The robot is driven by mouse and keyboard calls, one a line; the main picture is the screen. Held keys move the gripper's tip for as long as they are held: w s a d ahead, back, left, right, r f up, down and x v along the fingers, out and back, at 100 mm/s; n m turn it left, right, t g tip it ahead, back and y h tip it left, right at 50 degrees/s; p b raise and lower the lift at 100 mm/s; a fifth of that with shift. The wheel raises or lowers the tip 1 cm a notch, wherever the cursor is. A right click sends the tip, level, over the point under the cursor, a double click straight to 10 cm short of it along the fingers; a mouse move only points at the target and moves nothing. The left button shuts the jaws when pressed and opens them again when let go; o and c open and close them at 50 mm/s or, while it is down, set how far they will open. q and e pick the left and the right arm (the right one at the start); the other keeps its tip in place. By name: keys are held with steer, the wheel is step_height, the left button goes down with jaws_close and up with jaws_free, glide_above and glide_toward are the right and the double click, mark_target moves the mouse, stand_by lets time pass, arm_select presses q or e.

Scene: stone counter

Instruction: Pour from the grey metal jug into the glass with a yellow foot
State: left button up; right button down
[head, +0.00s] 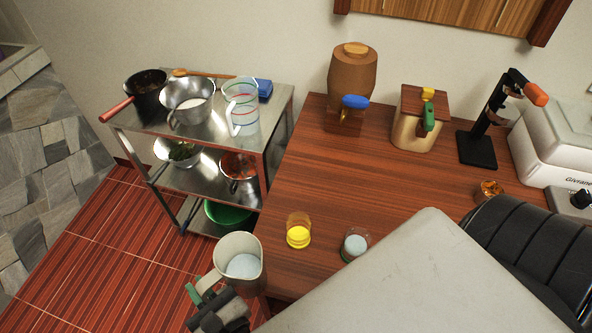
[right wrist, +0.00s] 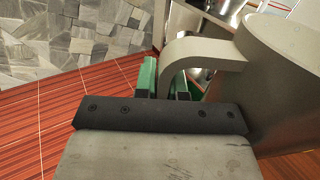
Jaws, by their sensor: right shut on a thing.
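The grey metal jug (head: 225,252) is held off the left front edge of the wooden counter, roughly upright, with pale content inside. In the right wrist view its body (right wrist: 285,95) fills the right side and its handle (right wrist: 205,52) curves to the left. My right gripper (head: 203,294) is shut on the handle; its green fingertips show in the right wrist view (right wrist: 165,80). The glass with a yellow foot (head: 298,232) stands upright on the counter near its left edge, to the right of the jug and apart from it. My left gripper is not in view.
A metal cart (head: 198,140) with bowls and a clear jug (head: 241,105) stands left of the counter. Wooden dispensers (head: 352,80) and a white machine (head: 556,140) stand farther back.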

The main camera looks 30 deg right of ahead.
mark_target(216, 259)
steer(key=shift+d+r, duration=0.1)
steer(key=shift+r, duration=0.15)
steer(key=shift+d+r+m+p, duration=0.2)
steer(key=shift+r+m+p, duration=0.05)
steer(key=shift+r+m, duration=0.25)
steer(key=shift+d+r+m+p, duration=0.15)
steer(key=shift+r+m+p, duration=0.1)
steer(key=shift+r+m, duration=0.2)
steer(key=d+r+m, duration=0.2)
steer(key=w+d+r+m+p, duration=0.1)
steer(key=d+m, duration=0.1)
steer(key=m, duration=0.1)
steer(key=shift+d+r, duration=0.2)
steer(key=shift+r, duration=0.15)
steer(key=shift+d+r+m, duration=0.3)
steer(key=shift+d+m, duration=0.2)
steer(key=shift+m, duration=0.45)
steer(key=shift+d+r, duration=0.1)
steer(key=shift+d, duration=0.05)
steer(key=shift+w+d+r+m+p, duration=0.1)
steer(key=shift+d+r+m+p, duration=0.3)
steer(key=shift+r+m, duration=0.2)
steer(key=shift+w+d+r+m+p, duration=0.1)
steer(key=shift+d+r+m+p, duration=0.25)
steer(key=shift+r+m, duration=0.25)
steer(key=shift+d+r+m+p, duration=0.3)
steer(key=shift+r+m+p, duration=0.1)
steer(key=shift+r+m, duration=0.2)
stand_by(2.4)
